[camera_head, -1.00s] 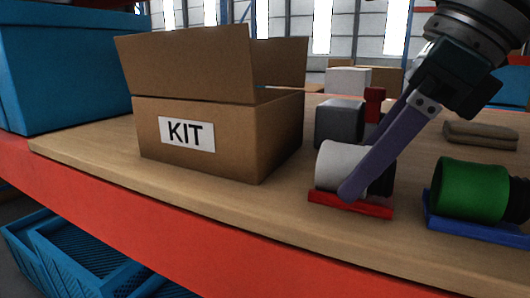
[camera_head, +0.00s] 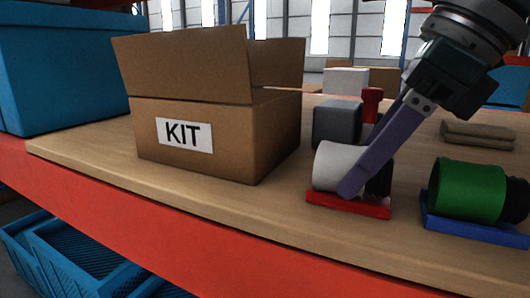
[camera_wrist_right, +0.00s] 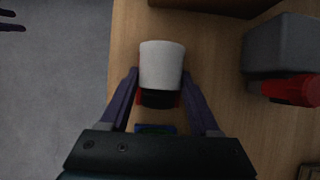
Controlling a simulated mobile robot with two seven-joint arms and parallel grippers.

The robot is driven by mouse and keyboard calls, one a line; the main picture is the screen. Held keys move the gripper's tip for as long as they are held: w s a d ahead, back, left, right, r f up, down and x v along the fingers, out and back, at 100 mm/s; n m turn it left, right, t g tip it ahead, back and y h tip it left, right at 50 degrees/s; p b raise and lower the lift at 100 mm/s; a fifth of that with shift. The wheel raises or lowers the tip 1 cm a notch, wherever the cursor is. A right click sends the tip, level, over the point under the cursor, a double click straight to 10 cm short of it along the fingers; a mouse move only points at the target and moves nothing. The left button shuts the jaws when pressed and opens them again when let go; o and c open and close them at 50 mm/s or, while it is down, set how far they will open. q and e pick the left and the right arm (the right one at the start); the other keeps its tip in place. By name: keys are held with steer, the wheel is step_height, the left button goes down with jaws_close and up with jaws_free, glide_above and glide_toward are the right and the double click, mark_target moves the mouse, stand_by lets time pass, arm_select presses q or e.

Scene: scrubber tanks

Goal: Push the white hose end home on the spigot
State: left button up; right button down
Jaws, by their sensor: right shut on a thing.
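The white hose end (camera_head: 338,166) is a short, thick white cylinder lying on its side over a red base (camera_head: 347,204). A dark part (camera_head: 380,180) adjoins its right end, partly behind my finger; I cannot tell how far the two overlap. My right gripper (camera_head: 350,188) is shut on the white hose end, one finger slanting across its near side. In the right wrist view the white hose end (camera_wrist_right: 162,65) sits between the fingers, with the dark part (camera_wrist_right: 158,98) nearer the palm. My left gripper (camera_wrist_right: 18,21) shows only as two dark fingertips, apart, over the floor.
A green cylinder (camera_head: 467,188) on a blue base (camera_head: 465,229) stands to the right. A grey block (camera_head: 337,125) and a red knob-topped post (camera_head: 372,103) are behind. An open KIT carton (camera_head: 230,140) stands left. The wooden top (camera_head: 85,150) ends at a red front edge (camera_head: 170,222).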

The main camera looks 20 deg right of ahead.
steer(key=shift+r, duration=0.15)
steer(key=shift+r+p, duration=2.35)
steer(key=shift+r, duration=0.55)
